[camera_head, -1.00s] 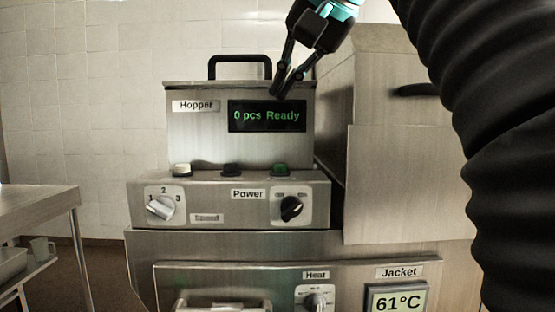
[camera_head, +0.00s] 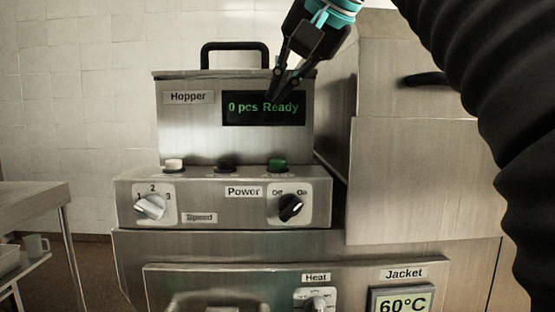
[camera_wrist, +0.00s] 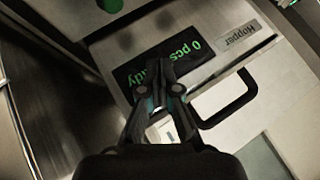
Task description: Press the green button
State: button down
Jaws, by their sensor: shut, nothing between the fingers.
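The green button (camera_head: 277,164) sits on the control ledge of the steel machine, at the right end of a row with a white button (camera_head: 173,164) and a black button (camera_head: 226,164). In the wrist view the green button (camera_wrist: 110,4) shows at the top edge, partly cut off. My gripper (camera_head: 270,97) is shut and empty, pointing down in front of the display (camera_head: 258,108), above the green button and apart from it. In the wrist view my gripper (camera_wrist: 160,66) overlaps the display, which reads "0 pcs Ready".
A black handle (camera_head: 234,46) tops the hopper. A speed knob (camera_head: 150,206) and a power knob (camera_head: 290,207) are on the front panel below the buttons. A taller steel cabinet (camera_head: 420,180) stands at the right. A side table (camera_head: 30,205) is at the left.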

aim_at(281, 160)
jog(key=shift+f+b, duration=2.45)
jog(key=shift+f, duration=0.95)
jog(key=shift+f, duration=0.15)
jog(key=shift+f, duration=0.25)
jog(key=shift+f+b, duration=0.5)
jog(key=shift+b, duration=0.05)
jog(key=shift+r, duration=0.1)
jog(key=shift+r+p, duration=0.85)
jog(key=shift+p, duration=0.25)
jog(key=shift+r, duration=0.1)
